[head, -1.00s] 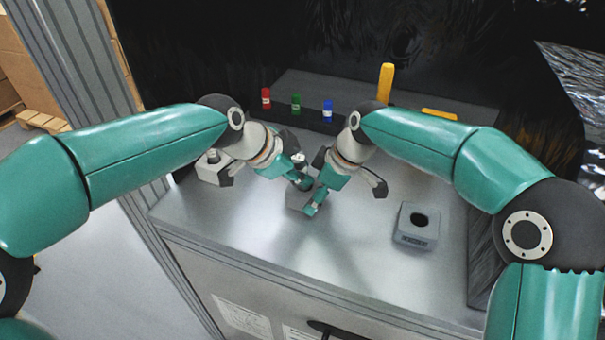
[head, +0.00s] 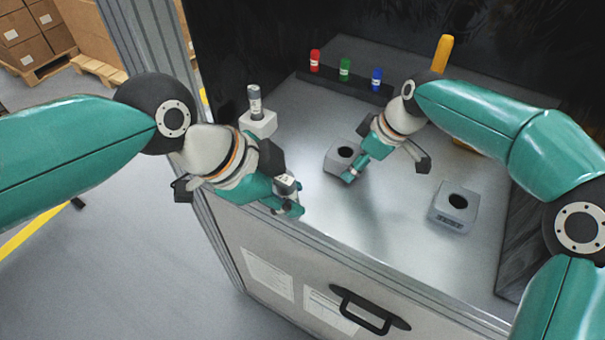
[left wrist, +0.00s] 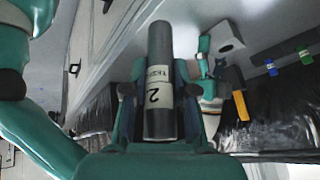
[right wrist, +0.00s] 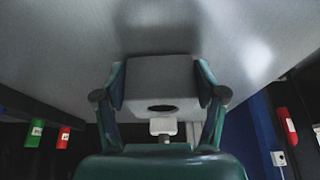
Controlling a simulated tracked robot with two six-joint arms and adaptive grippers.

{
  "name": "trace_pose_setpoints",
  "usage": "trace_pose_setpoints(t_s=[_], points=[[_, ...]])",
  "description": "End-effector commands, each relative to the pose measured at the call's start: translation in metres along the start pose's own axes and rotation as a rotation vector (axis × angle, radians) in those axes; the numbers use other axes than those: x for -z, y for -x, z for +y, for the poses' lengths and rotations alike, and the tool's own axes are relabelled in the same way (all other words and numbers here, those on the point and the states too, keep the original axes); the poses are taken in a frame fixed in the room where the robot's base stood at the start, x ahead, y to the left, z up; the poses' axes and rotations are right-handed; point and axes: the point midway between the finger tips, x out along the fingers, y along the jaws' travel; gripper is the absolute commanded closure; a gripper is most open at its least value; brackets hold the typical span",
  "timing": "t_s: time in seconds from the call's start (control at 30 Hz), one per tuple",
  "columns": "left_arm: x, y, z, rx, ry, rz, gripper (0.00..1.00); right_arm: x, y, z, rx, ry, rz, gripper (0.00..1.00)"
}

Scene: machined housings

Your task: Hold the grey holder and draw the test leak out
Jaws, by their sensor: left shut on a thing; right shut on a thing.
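The test leak, a dark grey cylinder with a white label reading 2 (left wrist: 160,75), is between the fingers of my left gripper (head: 290,207). Only its top (head: 286,182) shows in the head view. My left gripper is shut on it near the front left edge of the cabinet top, apart from the grey holder. The grey holder (head: 336,160) is a block on the cabinet top with an empty round hole. My right gripper (head: 355,167) is shut on its sides; the holder and its hole also show in the right wrist view (right wrist: 160,78).
A second holder (head: 262,124) with a grey cylinder (head: 254,100) upright in it stands at the left. Another holder (head: 452,210) with an empty hole stands at the right. Red (head: 314,60), green (head: 345,68) and blue (head: 377,78) pieces and a yellow piece (head: 443,52) stand behind.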

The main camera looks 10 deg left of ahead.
Motion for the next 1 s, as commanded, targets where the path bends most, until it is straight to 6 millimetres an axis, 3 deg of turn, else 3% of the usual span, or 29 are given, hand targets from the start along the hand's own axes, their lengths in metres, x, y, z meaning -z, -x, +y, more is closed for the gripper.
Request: trace_pose_setpoints(t_s=[0.33, 0.77, 0.8, 0.93, 1.0], points=[[-0.006, 0.021, 0.019, -0.146, 0.061, -0.117, 1.0, 0.0, 0.0, 0.0, 0.0, 0.0, 0.0, 0.67], [-0.007, 0.025, 0.022, -0.172, 0.072, -0.138, 1.0, 0.0, 0.0, 0.0, 0.0, 0.0, 0.0, 0.67], [-0.007, 0.025, 0.022, -0.172, 0.072, -0.138, 1.0, 0.0, 0.0, 0.0, 0.0, 0.0, 0.0, 0.25], [-0.007, 0.025, 0.022, -0.172, 0.072, -0.138, 1.0, 0.0, 0.0, 0.0, 0.0, 0.0, 0.0, 0.03], [-0.007, 0.025, 0.022, -0.172, 0.072, -0.138, 1.0, 0.0, 0.0, 0.0, 0.0, 0.0, 0.0, 0.01]])
